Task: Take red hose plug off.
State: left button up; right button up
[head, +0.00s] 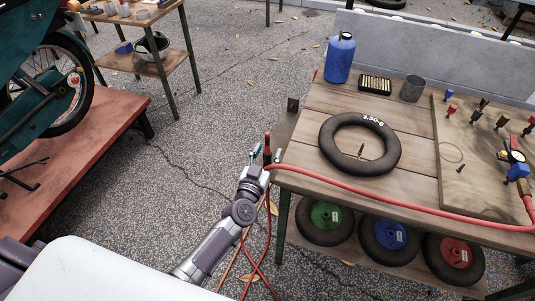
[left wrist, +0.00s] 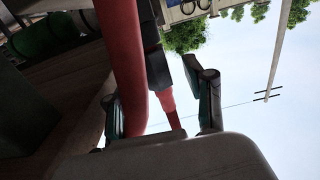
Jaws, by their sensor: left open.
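The red hose (head: 400,203) runs from the right side of the workbench to its left edge and hangs down there. My left gripper (head: 265,157) is open at that edge, by a small upright dark and red piece (head: 267,145) that may be the red hose plug. In the left wrist view, the hose (left wrist: 122,55) passes close beside the left finger. A black and red piece (left wrist: 167,100) stands between the open fingers, apart from the right one. Whether it is the plug or a fitting I cannot tell. My right gripper is out of view.
The workbench (head: 300,184) carries a black tyre (head: 330,158), a blue bottle (head: 340,58), a grey cup (head: 413,88) and a board (head: 480,180) with several coloured fittings. Several wheels lie on the shelf below. A motorcycle stands on a red platform (head: 95,150) at left; floor between is clear.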

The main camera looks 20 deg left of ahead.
pick_arm(q)
jog(key=shift+w, duration=0.25)
grip_shut()
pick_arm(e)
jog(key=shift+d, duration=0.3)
pick_arm(q)
notch_tip(320, 180, up, 10)
jog(key=p, duration=0.6)
jog(key=shift+r, duration=0.15)
notch_tip(320, 180, up, 5)
jog(key=p, duration=0.5)
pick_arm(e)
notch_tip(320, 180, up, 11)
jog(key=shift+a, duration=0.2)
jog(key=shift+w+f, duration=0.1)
